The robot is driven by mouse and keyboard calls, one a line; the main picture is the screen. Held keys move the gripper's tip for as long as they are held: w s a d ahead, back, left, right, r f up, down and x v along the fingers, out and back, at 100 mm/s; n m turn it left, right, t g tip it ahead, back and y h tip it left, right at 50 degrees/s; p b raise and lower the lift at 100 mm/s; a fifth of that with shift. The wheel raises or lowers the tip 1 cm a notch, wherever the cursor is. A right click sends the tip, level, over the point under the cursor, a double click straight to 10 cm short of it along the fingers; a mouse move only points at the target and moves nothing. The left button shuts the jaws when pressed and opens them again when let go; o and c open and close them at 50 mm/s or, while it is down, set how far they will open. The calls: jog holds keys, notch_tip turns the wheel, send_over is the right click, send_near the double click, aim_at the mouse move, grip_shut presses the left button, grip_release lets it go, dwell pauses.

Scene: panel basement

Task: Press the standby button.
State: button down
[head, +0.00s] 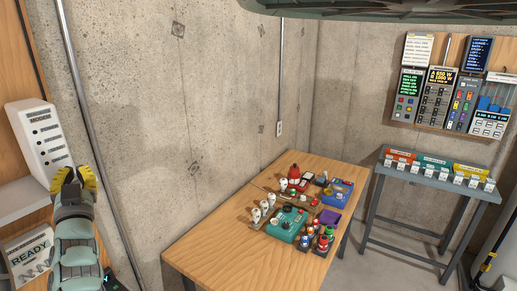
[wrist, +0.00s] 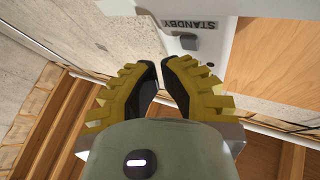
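A white upright unit (head: 42,138) with a MODEM label and a column of dark labelled slots stands at the left in the head view. My gripper (head: 74,174) is in front of its lower right part. In the wrist view, a grey button (wrist: 189,41) sits on the white panel beside an upside-down STANDBY label (wrist: 189,24). My gripper's yellow fingers (wrist: 160,62) point toward the panel, with the button just beyond and right of the tips. A narrow gap shows between the tips, and they hold nothing. I cannot tell the exact distance to the button.
A wooden table (head: 205,235) with several small devices stands centre right. A grey bench (head: 420,177) and a wall board (head: 458,128) are farther right. A vertical pipe (head: 88,95) runs along the wall.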

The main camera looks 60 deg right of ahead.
jog(key=shift+w, duration=0.35)
jog(key=shift+w, duration=0.35)
dwell(0.6)
jog(key=shift+s, duration=0.8)
jog(key=shift+s+d+b, duration=0.1)
jog(key=shift+s+b, duration=0.2)
jog(key=shift+s, duration=2.2)
